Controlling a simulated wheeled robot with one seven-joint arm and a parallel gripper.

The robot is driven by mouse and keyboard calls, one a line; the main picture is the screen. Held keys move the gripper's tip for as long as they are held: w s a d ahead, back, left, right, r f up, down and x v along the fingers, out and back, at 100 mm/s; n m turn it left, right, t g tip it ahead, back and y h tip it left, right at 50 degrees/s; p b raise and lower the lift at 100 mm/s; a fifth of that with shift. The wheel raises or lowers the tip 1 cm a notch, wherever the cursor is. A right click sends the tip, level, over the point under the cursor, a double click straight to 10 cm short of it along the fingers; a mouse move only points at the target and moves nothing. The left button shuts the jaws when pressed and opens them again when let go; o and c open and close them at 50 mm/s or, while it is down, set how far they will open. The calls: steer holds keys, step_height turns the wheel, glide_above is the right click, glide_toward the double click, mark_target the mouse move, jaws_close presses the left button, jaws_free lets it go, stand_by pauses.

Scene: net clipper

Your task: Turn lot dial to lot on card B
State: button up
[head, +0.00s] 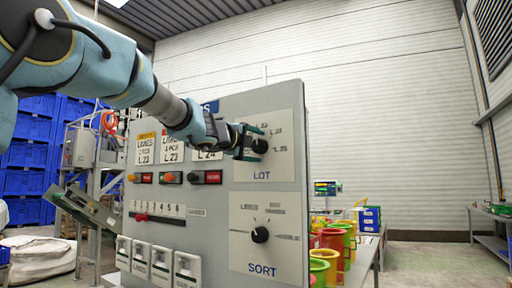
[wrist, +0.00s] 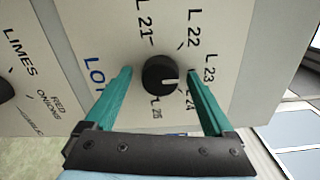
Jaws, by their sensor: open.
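The lot dial (wrist: 160,74) is a round black knob with a white pointer line. In the wrist view the line points right, toward the L 23 and L 24 side; I cannot tell exactly which. My gripper (wrist: 159,76) is open, its green fingers on either side of the knob with gaps. In the head view my gripper (head: 250,143) is at the lot dial (head: 261,146) on the panel's upper right. Two cards (head: 146,149) (head: 171,148) appear to read L 23. A third card (head: 207,154) reads L 24, partly hidden by my arm. No card letter is readable.
The sort dial (head: 260,235) is below the lot dial. Small coloured switches (head: 171,178), a numbered strip (head: 157,211) and white bins (head: 154,262) are on the panel's left and lower parts. Coloured buckets (head: 330,250) stand right of the panel.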

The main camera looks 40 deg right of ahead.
steer(key=b+v, duration=0.2)
steer(key=v, duration=0.8)
steer(key=shift+a, duration=0.35)
